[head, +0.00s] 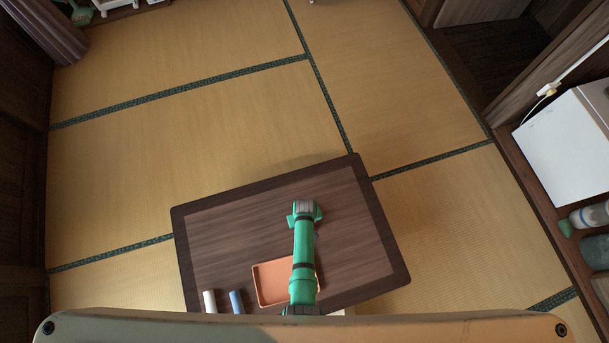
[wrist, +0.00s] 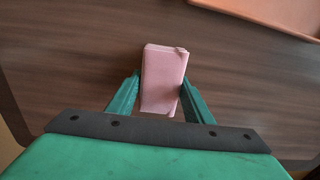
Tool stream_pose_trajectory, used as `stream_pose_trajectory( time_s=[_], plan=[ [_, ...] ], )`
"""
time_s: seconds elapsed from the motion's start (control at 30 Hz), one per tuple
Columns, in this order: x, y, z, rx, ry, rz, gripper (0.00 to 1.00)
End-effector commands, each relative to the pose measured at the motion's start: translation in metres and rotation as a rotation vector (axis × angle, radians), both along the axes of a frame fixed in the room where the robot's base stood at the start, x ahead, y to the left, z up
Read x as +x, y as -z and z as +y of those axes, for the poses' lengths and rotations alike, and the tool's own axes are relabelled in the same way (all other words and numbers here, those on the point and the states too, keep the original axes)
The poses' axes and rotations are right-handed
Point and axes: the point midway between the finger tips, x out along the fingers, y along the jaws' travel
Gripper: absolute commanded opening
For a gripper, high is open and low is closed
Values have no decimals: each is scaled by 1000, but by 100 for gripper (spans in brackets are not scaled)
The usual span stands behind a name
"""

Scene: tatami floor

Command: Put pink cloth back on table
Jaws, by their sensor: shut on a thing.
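The pink cloth (wrist: 163,78) is a folded block and shows in the wrist view between the two green fingers of my gripper (wrist: 160,98). My gripper is shut on it. The cloth is over the dark wooden table (wrist: 80,75); I cannot tell whether it touches the top. In the head view my green arm reaches out over the low table (head: 355,235), and its end (head: 304,213) is above the far middle part of the top. The cloth is hidden there under my arm.
An orange-brown tray (head: 262,290) lies on the table left of my arm; its edge shows in the wrist view (wrist: 270,12). A white roll (head: 209,301) and a blue roll (head: 236,301) are near the table's lower left. The table's right side is bare. Tatami floor surrounds it.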

Motion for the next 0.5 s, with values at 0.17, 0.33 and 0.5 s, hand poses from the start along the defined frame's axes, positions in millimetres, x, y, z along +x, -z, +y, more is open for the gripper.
stream_pose_trajectory(
  time_s=[0.17,0.33,0.5],
  plan=[
    [0,3,-1,0,2,1,58],
    [-1,2,-2,0,5,1,65],
    [-1,2,-1,0,4,1,65]
  ],
)
